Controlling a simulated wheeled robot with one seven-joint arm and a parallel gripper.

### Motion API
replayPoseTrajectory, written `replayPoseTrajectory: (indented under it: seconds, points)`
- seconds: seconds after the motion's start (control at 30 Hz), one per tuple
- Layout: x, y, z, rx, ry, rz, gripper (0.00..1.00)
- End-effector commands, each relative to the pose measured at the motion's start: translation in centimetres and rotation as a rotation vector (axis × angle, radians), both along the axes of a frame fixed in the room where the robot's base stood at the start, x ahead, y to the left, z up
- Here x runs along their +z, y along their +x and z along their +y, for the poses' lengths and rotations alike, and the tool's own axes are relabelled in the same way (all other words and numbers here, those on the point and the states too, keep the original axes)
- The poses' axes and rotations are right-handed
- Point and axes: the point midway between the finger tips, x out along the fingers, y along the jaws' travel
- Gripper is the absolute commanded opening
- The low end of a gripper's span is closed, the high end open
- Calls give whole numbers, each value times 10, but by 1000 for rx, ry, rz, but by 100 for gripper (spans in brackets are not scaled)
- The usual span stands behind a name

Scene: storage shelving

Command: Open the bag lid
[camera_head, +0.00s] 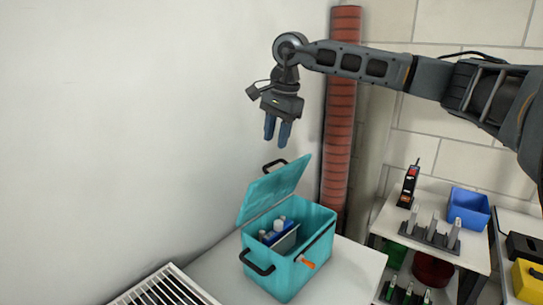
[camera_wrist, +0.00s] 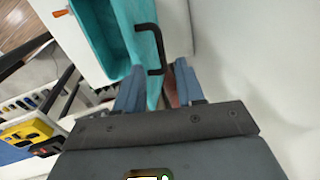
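The teal bag (camera_head: 282,277) stands on a white table, with a black handle on its front and an orange latch (camera_head: 305,262) on its side. Its lid (camera_head: 272,190) is raised and tilted back, with a black handle (camera_head: 275,163) at its upper edge. Inside the bag are a small grey tray and white-capped items (camera_head: 277,229). My gripper (camera_head: 277,140) hangs above the lid, fingers down and apart, empty. In the wrist view the lid handle (camera_wrist: 149,48) shows beyond the fingertips of my gripper (camera_wrist: 156,76); the lid is partly hidden behind a finger.
A red ribbed pipe (camera_head: 340,120) stands behind the bag. A white wall is close on the left. At right, a shelf unit holds a blue bin (camera_head: 468,208), a handheld device (camera_head: 409,185) and a yellow case (camera_head: 527,281). A white slatted rack (camera_head: 163,290) is at the lower left.

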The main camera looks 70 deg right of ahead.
Motion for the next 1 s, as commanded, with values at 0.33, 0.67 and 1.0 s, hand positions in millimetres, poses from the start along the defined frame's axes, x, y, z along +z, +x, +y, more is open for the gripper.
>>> replayPoseTrajectory:
  seconds: [0.33, 0.67, 1.0]
  points:
    - [-50, 11, -1, 2, 7, -2, 38]
    - [-65, 14, -2, 2, 4, -2, 38]
    - [-65, 14, -2, 2, 5, -4, 19]
